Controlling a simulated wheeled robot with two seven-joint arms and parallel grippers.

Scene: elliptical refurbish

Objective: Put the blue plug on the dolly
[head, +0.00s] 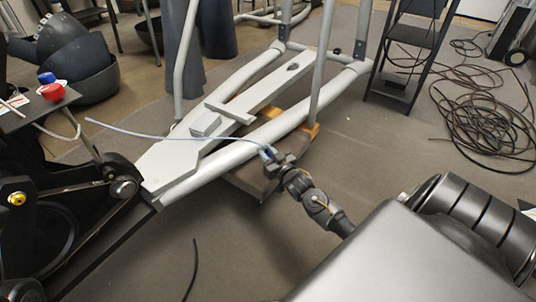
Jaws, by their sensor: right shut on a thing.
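My right gripper (273,158) reaches in from the lower right and is shut on the blue plug (267,153), a small blue piece mostly hidden by the fingers. A thin pale blue cable (178,135) runs from the gripper leftward over the grey machine frame. The dolly (252,182), a low brown wooden platform with orange-brown corners, lies under the frame and is largely covered by it. The gripper is in front of the dolly's near edge in the picture; I cannot tell if they touch. My left gripper is not in view.
The elliptical's grey frame (262,133) spans the middle. A small tray (18,118) with blue and red pieces stands left. A black step ladder (408,55) and coiled black cable (490,120) are at right. Carpet in front of the dolly is mostly clear.

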